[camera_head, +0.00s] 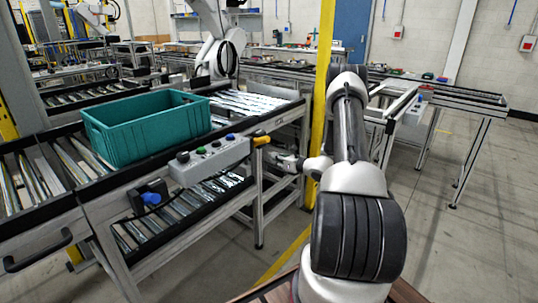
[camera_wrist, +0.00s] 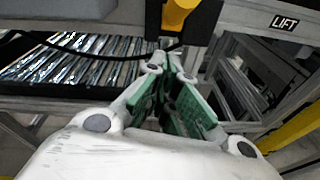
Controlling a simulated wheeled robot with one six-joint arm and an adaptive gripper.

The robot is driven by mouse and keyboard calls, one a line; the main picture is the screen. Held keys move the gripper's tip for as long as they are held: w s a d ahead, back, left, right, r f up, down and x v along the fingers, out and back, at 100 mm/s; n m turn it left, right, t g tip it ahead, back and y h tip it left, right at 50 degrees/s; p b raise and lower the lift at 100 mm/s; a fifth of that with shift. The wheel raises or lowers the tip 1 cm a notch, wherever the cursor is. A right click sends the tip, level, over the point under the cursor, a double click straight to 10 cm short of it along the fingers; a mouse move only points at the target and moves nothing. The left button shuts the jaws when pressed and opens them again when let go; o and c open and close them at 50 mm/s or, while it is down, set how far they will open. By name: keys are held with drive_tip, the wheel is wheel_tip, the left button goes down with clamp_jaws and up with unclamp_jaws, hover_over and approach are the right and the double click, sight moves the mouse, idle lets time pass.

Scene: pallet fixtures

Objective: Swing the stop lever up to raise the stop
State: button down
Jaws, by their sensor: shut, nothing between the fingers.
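The stop lever shows as a yellow-orange handle (camera_head: 262,141) at the right end of the grey control box, on the conveyor's side. In the wrist view the yellow handle (camera_wrist: 178,14) is at the top centre, on a black mount, with its upper part cut off by the frame. My gripper (camera_head: 277,158) is just below and to the right of the handle. In the wrist view my gripper (camera_wrist: 170,62) has its fingers shut and empty, with tips just under the handle's mount. I cannot tell whether they touch it. The stop itself cannot be made out.
A teal crate (camera_head: 150,128) sits on the roller conveyor. The grey control box (camera_head: 210,162) carries several buttons, with a blue knob (camera_head: 152,197) below it. A LIFT label (camera_wrist: 285,22) is on the frame rail. A yellow post (camera_head: 322,80) stands close behind my arm.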

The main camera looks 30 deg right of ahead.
drive_tip(key=v, duration=0.7)
drive_tip(key=shift+s+r, duration=0.3)
drive_tip(key=shift+r, duration=0.05)
